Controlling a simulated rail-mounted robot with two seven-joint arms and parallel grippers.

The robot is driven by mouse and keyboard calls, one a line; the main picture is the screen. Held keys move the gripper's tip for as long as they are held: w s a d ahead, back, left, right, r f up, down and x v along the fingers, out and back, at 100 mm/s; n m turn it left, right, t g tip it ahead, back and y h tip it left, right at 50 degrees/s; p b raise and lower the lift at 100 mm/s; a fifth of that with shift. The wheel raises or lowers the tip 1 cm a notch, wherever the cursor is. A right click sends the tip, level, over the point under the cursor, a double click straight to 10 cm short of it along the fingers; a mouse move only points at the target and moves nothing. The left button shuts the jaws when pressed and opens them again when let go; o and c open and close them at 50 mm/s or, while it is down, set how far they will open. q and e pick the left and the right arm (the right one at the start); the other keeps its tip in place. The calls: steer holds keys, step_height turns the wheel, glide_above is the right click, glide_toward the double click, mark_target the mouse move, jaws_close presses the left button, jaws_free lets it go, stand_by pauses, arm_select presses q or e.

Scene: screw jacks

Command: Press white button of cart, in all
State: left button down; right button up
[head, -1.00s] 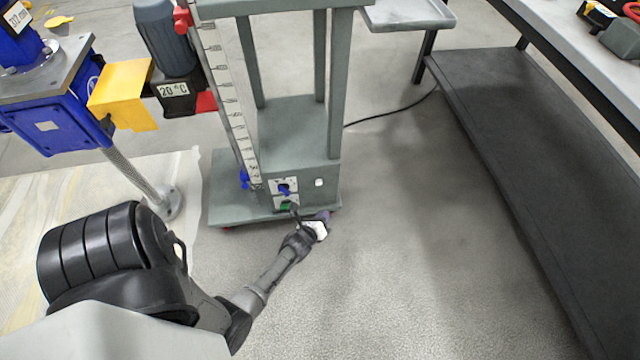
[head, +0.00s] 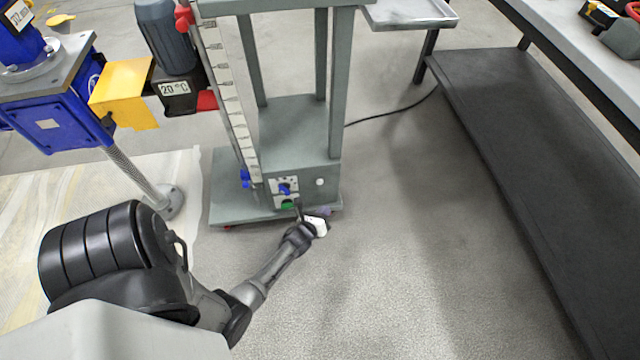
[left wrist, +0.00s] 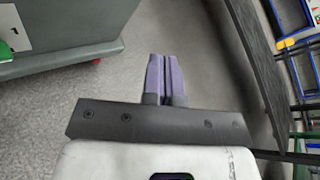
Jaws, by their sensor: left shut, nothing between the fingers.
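The grey-green cart (head: 303,150) stands on the floor at centre in the head view. The small round white button (head: 320,182) is on the right part of the cart's low front face. My left gripper (head: 326,211) is low, just below and in front of that face, by the cart's bottom edge. Its purple fingers (left wrist: 166,78) are closed together and empty in the left wrist view. They point past the cart's corner (left wrist: 60,63) over bare floor, and appear apart from the button. The button is not visible in the left wrist view. My right gripper is not in view.
A blue knob (head: 285,188) and a green switch (head: 288,204) sit left of the button. A dark low shelf (head: 520,170) runs along the right under a workbench. A black cable (head: 395,110) lies behind the cart. Floor between cart and shelf is clear.

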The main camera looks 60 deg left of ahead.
mark_target(320, 182)
arm_select(q)
steer(key=w+a+b, duration=0.1)
steer(key=w+a, duration=0.1)
steer(key=a, duration=0.5)
steer(key=shift+w, duration=0.2)
stand_by(0.8)
stand_by(0.8)
steer(key=shift+w+a+b, duration=0.1)
steer(key=shift+a+b, duration=0.3)
steer(key=shift+w+a, duration=0.1)
steer(key=shift+a, duration=0.15)
stand_by(0.9)
steer(key=shift+w+a, duration=0.1)
steer(key=shift+a, duration=0.3)
stand_by(0.7)
steer(key=shift+d, duration=0.2)
steer(key=shift+s+d, duration=0.3)
steer(key=shift+d, duration=0.45)
